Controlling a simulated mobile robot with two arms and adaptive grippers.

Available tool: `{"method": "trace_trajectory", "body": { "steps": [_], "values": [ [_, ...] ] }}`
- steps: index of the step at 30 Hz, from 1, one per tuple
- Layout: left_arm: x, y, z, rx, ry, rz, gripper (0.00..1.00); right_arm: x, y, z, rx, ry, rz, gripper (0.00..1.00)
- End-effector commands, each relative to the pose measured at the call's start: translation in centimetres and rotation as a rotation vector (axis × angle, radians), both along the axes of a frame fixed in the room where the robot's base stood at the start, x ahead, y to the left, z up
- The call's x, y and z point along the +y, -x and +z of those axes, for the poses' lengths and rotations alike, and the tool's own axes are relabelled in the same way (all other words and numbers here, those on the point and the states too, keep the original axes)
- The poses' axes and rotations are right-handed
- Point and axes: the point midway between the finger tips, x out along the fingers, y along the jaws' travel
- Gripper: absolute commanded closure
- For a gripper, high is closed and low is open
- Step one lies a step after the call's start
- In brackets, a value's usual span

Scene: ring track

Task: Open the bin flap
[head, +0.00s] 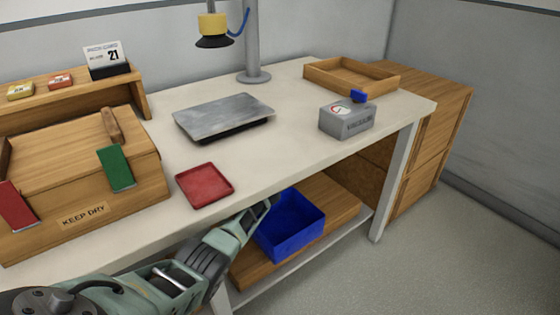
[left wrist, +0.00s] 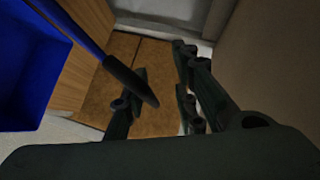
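The wooden bin (head: 80,205) with a "KEEP DRY" label stands at the left of the table. Its sloping top flap (head: 60,150) looks closed and carries a wooden handle (head: 111,125). A green card (head: 115,168) and a red card (head: 17,205) hang over its front edge. My left gripper (head: 263,209) is below the table's front edge, beside a blue crate, well to the right of the bin. My right gripper is not in view.
The blue crate (head: 290,243) sits on the lower shelf and shows in the left wrist view (left wrist: 25,75). On the table are a red tray (head: 204,185), a grey plate (head: 223,116), a vacuum box (head: 347,121) and a wooden tray (head: 320,83). A post (head: 252,40) rises behind.

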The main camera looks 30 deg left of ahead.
Motion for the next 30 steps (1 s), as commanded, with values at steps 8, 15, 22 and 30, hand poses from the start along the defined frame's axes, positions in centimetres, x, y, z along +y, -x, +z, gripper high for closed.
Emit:
{"method": "trace_trajectory", "body": {
  "steps": [8,15,22,30],
  "values": [
    [0.0,0.1,-0.1,0.001,0.001,0.001,0.72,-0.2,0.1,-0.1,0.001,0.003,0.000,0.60],
    [0.0,0.9,0.2,-0.003,-0.003,0.005,0.72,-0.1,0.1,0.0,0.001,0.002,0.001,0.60],
    [-0.9,2.7,0.8,-0.002,-0.001,0.000,0.72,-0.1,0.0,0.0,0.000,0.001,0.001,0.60],
    [-2.1,5.6,1.6,-0.002,-0.001,-0.002,0.72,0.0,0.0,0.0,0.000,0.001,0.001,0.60]
  ]
}}
